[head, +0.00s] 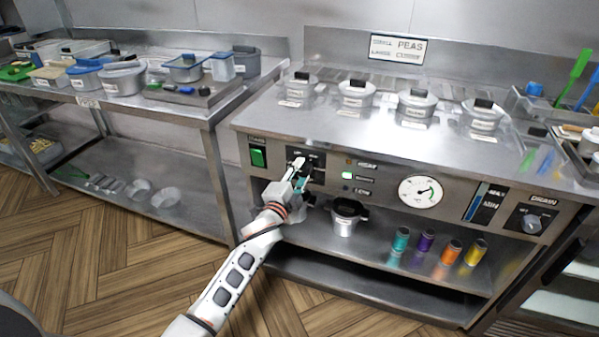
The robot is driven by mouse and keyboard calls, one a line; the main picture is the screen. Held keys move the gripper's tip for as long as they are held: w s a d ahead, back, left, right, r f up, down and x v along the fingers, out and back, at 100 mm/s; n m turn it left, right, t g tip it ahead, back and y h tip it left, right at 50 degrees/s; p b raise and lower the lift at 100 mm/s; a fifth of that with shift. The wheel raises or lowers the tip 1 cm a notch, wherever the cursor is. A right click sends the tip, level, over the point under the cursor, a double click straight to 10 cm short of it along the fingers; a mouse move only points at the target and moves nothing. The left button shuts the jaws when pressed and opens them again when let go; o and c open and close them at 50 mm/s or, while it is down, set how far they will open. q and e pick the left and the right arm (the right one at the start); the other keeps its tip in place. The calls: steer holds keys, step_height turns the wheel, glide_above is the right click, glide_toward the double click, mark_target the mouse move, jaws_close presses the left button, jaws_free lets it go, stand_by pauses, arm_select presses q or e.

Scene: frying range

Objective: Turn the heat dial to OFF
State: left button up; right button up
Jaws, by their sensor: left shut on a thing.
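The steel range (335,120) has a front control panel. My left gripper (298,172) is at the panel's left part, at a small dark dial plate (316,159) just right of a green switch (258,157). It is shut on the heat dial there. The gripper hides nearly all of the dial, so I cannot read its setting. My right gripper is not in view.
The panel also has a round white gauge (420,191), small indicator lights and a second grey knob (532,223) at the right. Lidded pots stand on top. A pot (345,217) and several coloured jars stand on the shelf below.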

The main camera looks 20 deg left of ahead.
arm_select(q)
steer(key=shift+n, duration=0.9)
steer(key=shift+f+p, duration=0.1)
steer(key=shift+p, duration=0.2)
steer(key=o, duration=1.1)
steer(key=shift+s, duration=0.15)
steer(key=s, duration=1.1)
steer(key=shift+s+a, duration=0.25)
steer(key=shift+s, duration=0.15)
